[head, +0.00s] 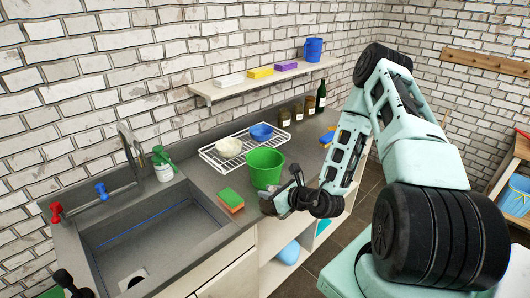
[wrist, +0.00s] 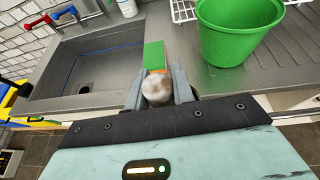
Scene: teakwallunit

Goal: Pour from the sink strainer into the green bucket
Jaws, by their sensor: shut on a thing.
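The green bucket (head: 265,168) stands upright on the grey counter, right of the sink and in front of the wire rack. It also shows at the upper right of the wrist view (wrist: 235,32). My gripper (head: 281,204) is low at the counter's front edge, just in front of the bucket. In the wrist view my gripper (wrist: 158,86) is shut on a rounded greyish metal thing, which looks like the sink strainer (wrist: 157,90). The bucket is to the right of and beyond it, apart from it. I cannot see inside the strainer or to the bucket's bottom.
A green and orange sponge (head: 231,200) lies left of the bucket, just beyond my fingers. The sink (head: 150,230) is at left. A wire rack (head: 243,146) with a pale bowl (head: 228,146) and blue bowl (head: 261,132) stands behind. Jars and a bottle (head: 321,97) are farther right.

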